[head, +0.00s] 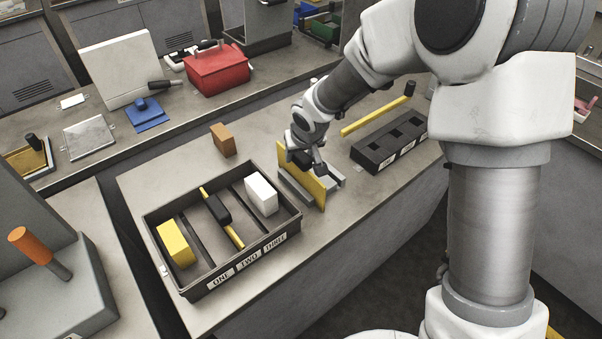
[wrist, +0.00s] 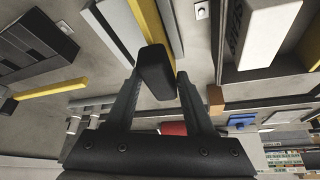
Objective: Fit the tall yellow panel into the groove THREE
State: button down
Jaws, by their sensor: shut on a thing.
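The tall yellow panel (head: 314,190) stands upright at a grey holder (head: 334,178) on the bench. My gripper (head: 306,160) is at its top. In the wrist view my gripper (wrist: 155,85) is shut on the black handle (wrist: 154,70) of the panel (wrist: 148,22). Whether the panel's foot still sits in the holder is unclear. A black tray (head: 235,272) to the left has labels ONE, TWO and THREE (head: 275,242) along its front. It holds a yellow block (head: 174,243), a yellow strip with a black grip (head: 216,208), and a white block (head: 261,194) on the THREE side.
A brown block (head: 222,140) stands behind the tray. A dark slotted block (head: 391,142) and a yellow bar (head: 378,115) lie right of the panel. A red toolbox (head: 217,70) is on the rear bench. Bare bench shows left of the tray.

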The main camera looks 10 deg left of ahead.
jog(key=shift+w+d+r+p, duration=0.15)
jog(key=shift+r+p, duration=0.95)
jog(key=shift+r, duration=0.75)
jog(key=shift+r+p, duration=0.45)
jog(key=shift+r, duration=0.15)
